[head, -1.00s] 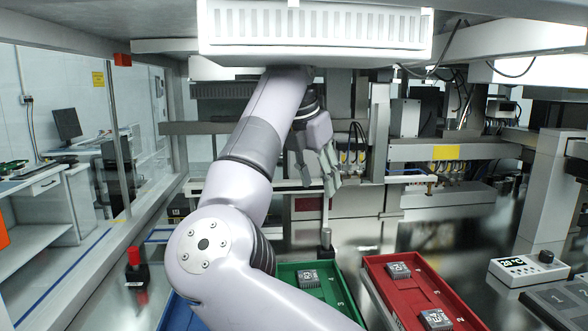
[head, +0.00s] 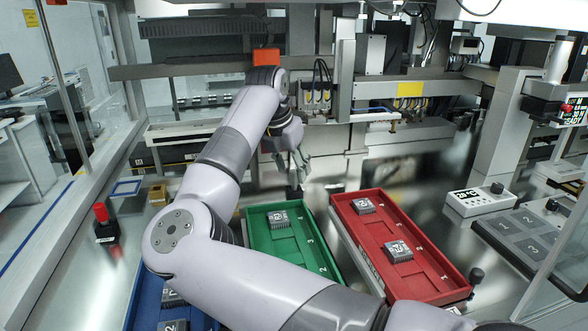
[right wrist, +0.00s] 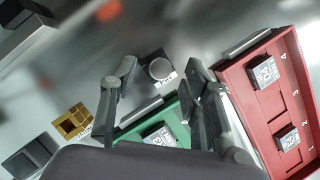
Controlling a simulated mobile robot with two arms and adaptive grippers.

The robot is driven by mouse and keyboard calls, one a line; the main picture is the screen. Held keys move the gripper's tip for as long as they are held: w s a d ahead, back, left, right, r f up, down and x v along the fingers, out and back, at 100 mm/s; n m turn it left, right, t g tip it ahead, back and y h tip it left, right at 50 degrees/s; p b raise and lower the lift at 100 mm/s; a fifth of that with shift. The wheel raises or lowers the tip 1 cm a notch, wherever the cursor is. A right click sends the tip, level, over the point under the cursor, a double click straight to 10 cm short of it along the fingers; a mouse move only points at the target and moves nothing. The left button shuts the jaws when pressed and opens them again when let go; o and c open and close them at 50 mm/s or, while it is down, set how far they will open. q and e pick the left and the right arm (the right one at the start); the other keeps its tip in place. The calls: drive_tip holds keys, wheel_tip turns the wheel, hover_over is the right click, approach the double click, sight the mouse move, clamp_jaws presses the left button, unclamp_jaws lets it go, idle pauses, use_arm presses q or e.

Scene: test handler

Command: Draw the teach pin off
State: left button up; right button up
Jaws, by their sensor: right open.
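The teach pin (right wrist: 160,69) appears in the right wrist view as a round grey knob on a small dark block with a white label. In the head view its dark base (head: 294,193) shows just past the far end of the green tray, mostly hidden by my gripper. My right gripper (head: 292,166) hangs above it, fingers pointing down. In the right wrist view the open fingers (right wrist: 162,80) lie to either side of the knob, with nothing between them held. Whether they are level with the knob I cannot tell. My left gripper is not in view.
A green tray (head: 254,228) and a red tray (head: 343,203) hold chips close by. A blue tray (head: 143,318) is partly behind my arm. A gold socket block (right wrist: 72,122) lies left of the pin. A red-topped button (head: 101,212) stands at left; a white controller (head: 480,199) at right.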

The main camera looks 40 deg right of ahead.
sight(293, 171)
drive_tip(key=shift+x, duration=1.55)
drive_tip(key=shift+r, duration=0.1)
clamp_jaws()
